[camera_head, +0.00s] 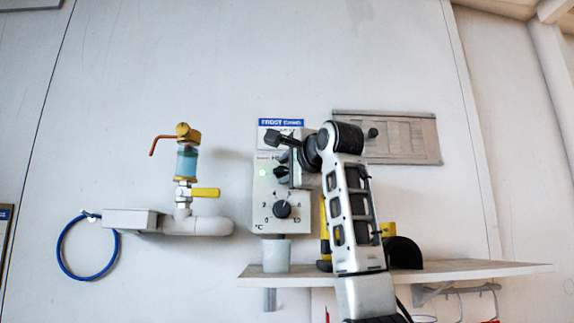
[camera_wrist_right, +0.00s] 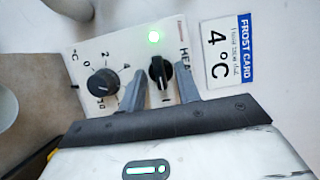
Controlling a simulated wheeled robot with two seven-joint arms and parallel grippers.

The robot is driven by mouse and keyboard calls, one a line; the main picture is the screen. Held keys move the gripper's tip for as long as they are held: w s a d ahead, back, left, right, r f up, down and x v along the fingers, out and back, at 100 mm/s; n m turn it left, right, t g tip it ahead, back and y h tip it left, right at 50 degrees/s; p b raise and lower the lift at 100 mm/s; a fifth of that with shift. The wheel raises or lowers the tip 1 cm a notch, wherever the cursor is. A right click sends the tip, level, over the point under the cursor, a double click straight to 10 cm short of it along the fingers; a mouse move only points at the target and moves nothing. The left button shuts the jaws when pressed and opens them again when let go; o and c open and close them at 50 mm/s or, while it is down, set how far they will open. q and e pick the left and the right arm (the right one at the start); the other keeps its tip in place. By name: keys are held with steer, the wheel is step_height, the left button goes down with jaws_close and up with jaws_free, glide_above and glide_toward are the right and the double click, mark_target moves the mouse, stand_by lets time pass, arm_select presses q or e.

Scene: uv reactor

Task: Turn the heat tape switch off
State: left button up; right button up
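The pale control box (camera_head: 262,220) on the wall carries the black heat tape switch (camera_head: 281,173), partly covered by my right gripper in the head view. The lamp also shows in the head view (camera_head: 262,171). My right gripper (camera_wrist_right: 160,66) is open, with one grey finger on each side of the switch and small gaps visible. Contact cannot be told. My left gripper is not in view.
A black temperature dial (camera_wrist_right: 103,82) sits beside the switch; the head view shows it lower on the box (camera_head: 282,209). A frost card (camera_wrist_right: 231,52) is above the box. A shelf (camera_head: 460,268) runs below, with a whitish cup (camera_head: 276,257). Pipework (camera_head: 195,226) stands left.

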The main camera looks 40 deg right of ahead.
jaws_close()
steer(key=shift+n, duration=0.3)
steer(key=n+g, duration=0.2)
steer(key=n, duration=0.1)
steer(key=shift+r+n, duration=0.15)
steer(key=shift+n, duration=0.25)
steer(key=n+g, duration=0.1)
steer(key=n, duration=0.2)
steer(key=shift+w+a+r+g, duration=0.1)
steer(key=shift+a+r+g, duration=0.05)
steer(key=shift+g, duration=0.25)
steer(key=n+h, duration=0.1)
steer(key=n+g, duration=0.1)
steer(key=n, duration=0.1)
steer(key=shift+w+a+g+h, duration=0.1)
steer(key=shift+g+h, duration=0.2)
steer(key=shift+h, duration=0.1)
steer(key=shift+w+a+r+n+g+h, duration=0.1)
steer(key=shift+n+g+h, duration=0.6)
steer(key=shift+n, duration=0.8)
